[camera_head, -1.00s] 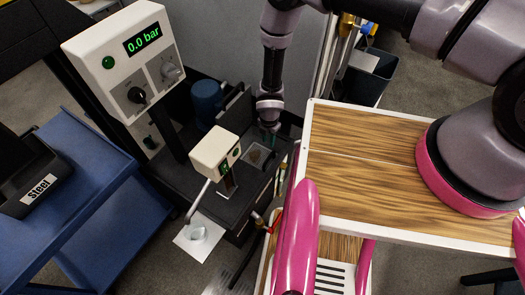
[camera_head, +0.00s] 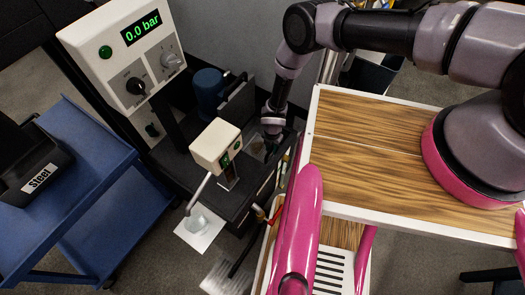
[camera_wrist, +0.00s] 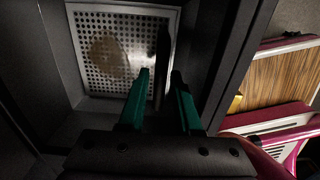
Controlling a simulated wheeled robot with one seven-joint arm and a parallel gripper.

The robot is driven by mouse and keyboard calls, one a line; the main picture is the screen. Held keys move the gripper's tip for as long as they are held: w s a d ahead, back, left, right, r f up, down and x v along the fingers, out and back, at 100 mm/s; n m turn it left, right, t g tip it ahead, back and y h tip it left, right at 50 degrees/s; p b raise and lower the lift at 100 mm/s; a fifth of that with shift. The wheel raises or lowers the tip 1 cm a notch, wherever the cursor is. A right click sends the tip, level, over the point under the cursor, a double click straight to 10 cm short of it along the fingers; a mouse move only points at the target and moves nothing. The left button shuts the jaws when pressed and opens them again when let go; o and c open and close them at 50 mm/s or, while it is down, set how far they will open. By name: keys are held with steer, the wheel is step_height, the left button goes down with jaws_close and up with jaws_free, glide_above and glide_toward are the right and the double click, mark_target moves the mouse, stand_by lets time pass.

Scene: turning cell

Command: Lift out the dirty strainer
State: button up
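The dirty strainer (camera_wrist: 128,52) is a square perforated metal plate with a brown stain on its left half. It lies in a dark recess, filling the top of the wrist view. A dark upright bar (camera_wrist: 162,60), which looks like its handle, rises at the strainer's right side. My gripper (camera_wrist: 160,76) has two green fingers, which are apart. The bar shows between and beyond the fingertips; I see no contact. In the head view my gripper is over the black machine's opening, and my wrist hides most of the strainer.
The black machine (camera_head: 232,203) carries a white box head (camera_head: 215,145) with a lever, left of my gripper. A gauge panel reading 0.0 bar (camera_head: 125,55) stands behind. A blue cart (camera_head: 65,195) with a bin marked Steel is at left. Dark recess walls (camera_wrist: 225,70) stand close to the fingers.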

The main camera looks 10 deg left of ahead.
steer(key=shift+f, duration=0.55)
jaws_close()
stand_by(1.0)
